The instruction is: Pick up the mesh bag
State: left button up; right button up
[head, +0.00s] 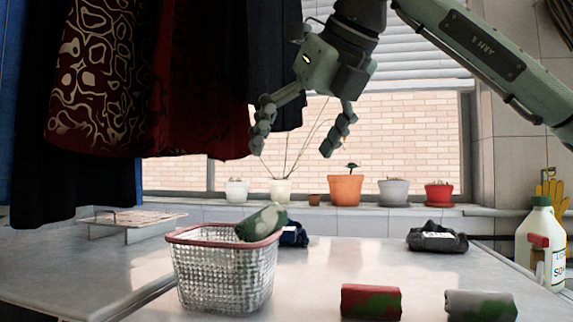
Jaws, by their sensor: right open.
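My right gripper (292,150) hangs high in the head view, in front of the window, with its two fingers spread and nothing between them. It is above the counter objects. No thing is plainly a mesh bag. A dark crumpled bundle with a white label (437,238) lies on the counter at the right. A dark blue thing (293,235) lies behind the basket and is partly hidden by it. A silver basket with a mesh-like surface and a red rim (225,278) stands at the front, below the gripper. My left gripper is not in view.
A green patterned roll (262,222) leans over the basket's rim. A red and green roll (371,302) and a grey roll (480,305) lie in front. A soap bottle (540,245) stands at right. Several pots line the sill; clothes hang at left. The middle counter is clear.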

aim_at(215, 273)
jog(key=k, duration=1.5)
